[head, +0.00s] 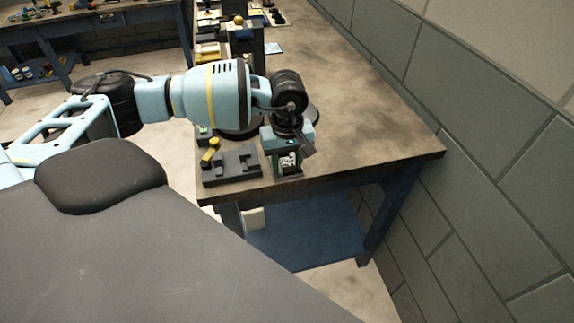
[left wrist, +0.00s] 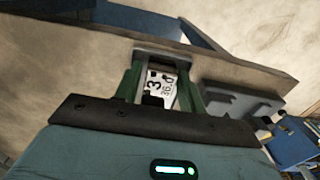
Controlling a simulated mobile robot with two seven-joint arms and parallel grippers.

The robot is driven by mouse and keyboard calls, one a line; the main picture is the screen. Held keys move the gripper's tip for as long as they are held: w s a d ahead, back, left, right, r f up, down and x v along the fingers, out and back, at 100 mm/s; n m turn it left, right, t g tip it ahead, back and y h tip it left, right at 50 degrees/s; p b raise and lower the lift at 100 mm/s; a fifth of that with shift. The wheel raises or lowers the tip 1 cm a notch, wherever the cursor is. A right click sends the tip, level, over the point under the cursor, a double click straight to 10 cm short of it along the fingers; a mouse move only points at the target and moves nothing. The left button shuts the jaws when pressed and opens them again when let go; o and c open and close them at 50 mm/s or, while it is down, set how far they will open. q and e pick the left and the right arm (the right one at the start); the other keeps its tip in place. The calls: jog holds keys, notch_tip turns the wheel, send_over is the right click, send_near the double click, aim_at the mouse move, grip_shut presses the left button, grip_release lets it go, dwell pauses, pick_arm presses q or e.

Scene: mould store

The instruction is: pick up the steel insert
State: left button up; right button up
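My left gripper (head: 288,168) points down over the near end of the workbench. In the left wrist view its two green fingers (left wrist: 161,84) stand apart, on either side of a pale block with black figures, which looks like the steel insert (left wrist: 163,82). The block also shows between the fingers in the head view (head: 288,160). A thin dark gap seems to lie beside it, and I cannot make out firm contact. A grey edge (left wrist: 165,55) shows just beyond the fingertips. My right gripper is not in view.
A dark grey stepped fixture (head: 232,167) with a yellow-topped part (head: 210,150) stands left of the gripper on the workbench (head: 375,135). The bench's right side is clear, with a block wall (head: 480,130) beyond. A blue shelf (head: 310,230) is below.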

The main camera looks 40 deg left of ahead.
aim_at(288, 163)
pick_arm(q)
grip_shut()
jog(key=shift+r, duration=0.2)
jog(key=shift+w+r, duration=0.1)
jog(key=shift+r, duration=0.5)
jog(key=shift+s+d+r, duration=0.15)
jog(key=shift+s+r, duration=0.05)
jog(key=shift+r, duration=0.85)
jog(key=s+d+r+b, duration=0.1)
jog(key=s+d, duration=0.7)
jog(key=s, duration=0.5)
jog(key=shift+d+r, duration=0.2)
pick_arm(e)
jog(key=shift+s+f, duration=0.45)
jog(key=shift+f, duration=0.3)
